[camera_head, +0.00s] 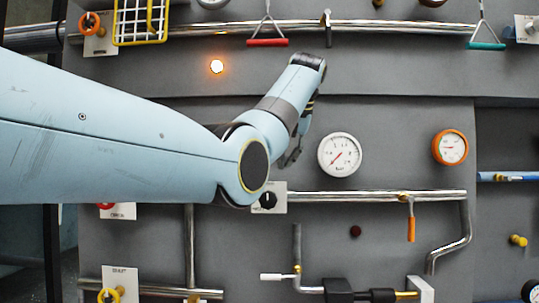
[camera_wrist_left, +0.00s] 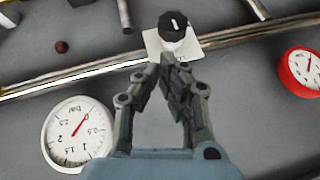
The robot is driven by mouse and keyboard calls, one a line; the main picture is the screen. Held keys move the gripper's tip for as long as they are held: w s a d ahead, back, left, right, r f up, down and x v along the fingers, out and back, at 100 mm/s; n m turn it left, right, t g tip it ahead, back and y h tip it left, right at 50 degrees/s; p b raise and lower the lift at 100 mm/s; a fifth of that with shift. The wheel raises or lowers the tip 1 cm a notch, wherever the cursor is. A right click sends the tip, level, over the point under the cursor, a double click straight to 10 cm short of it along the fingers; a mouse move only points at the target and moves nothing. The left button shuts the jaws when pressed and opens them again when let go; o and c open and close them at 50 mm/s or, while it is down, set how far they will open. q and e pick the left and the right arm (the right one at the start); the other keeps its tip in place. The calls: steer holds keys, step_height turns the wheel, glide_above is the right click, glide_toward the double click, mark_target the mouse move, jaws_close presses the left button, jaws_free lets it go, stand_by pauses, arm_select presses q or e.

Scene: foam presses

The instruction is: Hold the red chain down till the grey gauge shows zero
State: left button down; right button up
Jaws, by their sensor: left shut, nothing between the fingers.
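The red chain pull, a red bar (camera_head: 267,42) under a wire triangle, hangs at the upper middle of the head view. The grey-rimmed gauge (camera_head: 339,154) has a white face; its needle points to the lower left. In the left wrist view the same gauge (camera_wrist_left: 77,133) shows its needle near the 0 mark. My left gripper (camera_head: 290,160) is shut and empty, pointing down in front of the panel, left of this gauge and well below the red bar. In the wrist view its fingertips (camera_wrist_left: 172,66) lie near a black knob (camera_wrist_left: 173,25). My right gripper is not in view.
A lit orange lamp (camera_head: 217,66) is left of my forearm. A teal pull (camera_head: 487,45) hangs at upper right, above an orange-rimmed gauge (camera_head: 450,147). A pipe with an orange-handled valve (camera_head: 411,228) runs below the gauges. A yellow wire basket (camera_head: 140,22) is at upper left.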

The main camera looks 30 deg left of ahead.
arm_select(q)
steer(key=s+r+n+t+p, duration=0.1)
steer(key=s+r, duration=0.3)
steer(key=r, duration=1.6)
steer(key=s+r+t+p, duration=0.3)
steer(key=s+r+t, duration=0.1)
steer(key=r, duration=1.6)
steer(key=shift+n+t+y, duration=0.3)
steer(key=shift+n+y, duration=0.1)
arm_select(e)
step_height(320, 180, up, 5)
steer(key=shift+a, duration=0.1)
arm_select(q)
steer(key=p+x, duration=0.4)
steer(key=x, duration=0.6)
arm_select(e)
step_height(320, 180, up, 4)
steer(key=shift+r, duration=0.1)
